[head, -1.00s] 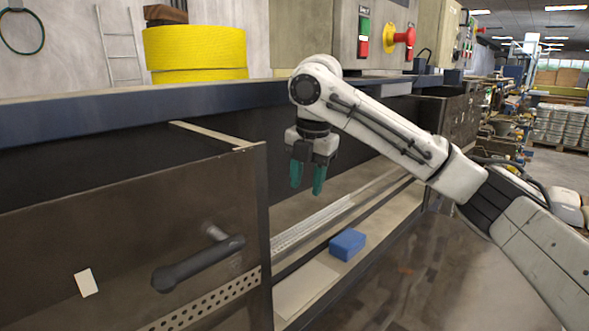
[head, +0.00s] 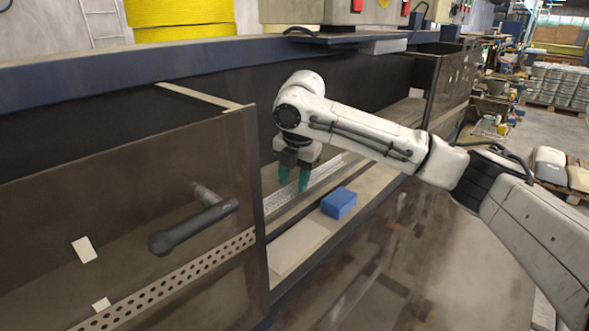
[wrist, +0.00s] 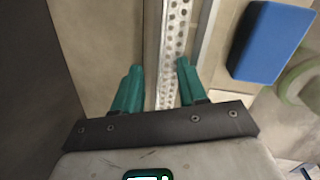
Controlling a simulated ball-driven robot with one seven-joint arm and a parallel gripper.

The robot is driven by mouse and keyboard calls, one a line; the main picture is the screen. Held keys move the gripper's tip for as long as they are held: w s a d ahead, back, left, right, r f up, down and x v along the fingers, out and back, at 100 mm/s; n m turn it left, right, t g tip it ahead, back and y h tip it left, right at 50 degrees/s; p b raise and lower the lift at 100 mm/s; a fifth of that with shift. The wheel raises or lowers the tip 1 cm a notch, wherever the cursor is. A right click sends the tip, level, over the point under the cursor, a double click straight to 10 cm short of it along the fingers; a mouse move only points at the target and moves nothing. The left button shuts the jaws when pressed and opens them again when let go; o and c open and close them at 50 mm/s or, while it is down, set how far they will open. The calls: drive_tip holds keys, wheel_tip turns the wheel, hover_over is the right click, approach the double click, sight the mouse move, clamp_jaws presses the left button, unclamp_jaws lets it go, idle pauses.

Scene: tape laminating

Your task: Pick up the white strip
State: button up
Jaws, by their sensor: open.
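A pale perforated strip (head: 312,192), the likeliest white strip, lies lengthwise in the open recess of the dark cabinet. In the wrist view the perforated strip (wrist: 174,45) runs up the picture between the finger lines. My gripper (head: 294,182) hangs pointing down over the recess, with its two teal fingers apart and nothing held. In the wrist view my gripper (wrist: 160,66) is open, the strip showing between its fingertips, nearer the right one. I cannot tell how far above the strip the fingertips are. The strip's near end is hidden behind the cabinet's front panel.
A blue block (head: 339,203) sits on the ledge right of my gripper; it also shows in the wrist view (wrist: 270,42). A pale flat sheet (head: 297,247) lies in front. The cabinet panel with a dark handle (head: 193,227) stands left. A dark blue rail (head: 150,60) runs behind.

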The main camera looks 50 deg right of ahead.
sight(295, 191)
drive_tip(key=shift+c, duration=0.2)
clamp_jaws()
idle(0.3)
drive_tip(key=shift+r+p, duration=2.05)
drive_tip(key=shift+r, duration=0.2)
drive_tip(key=shift+d, duration=0.1)
drive_tip(key=shift+s+d, duration=0.45)
drive_tip(key=shift+d, duration=0.4)
drive_tip(key=shift+s+d, duration=0.5)
drive_tip(key=shift+d, duration=0.35)
drive_tip(key=shift+s+d, duration=0.45)
drive_tip(key=shift+d, duration=0.4)
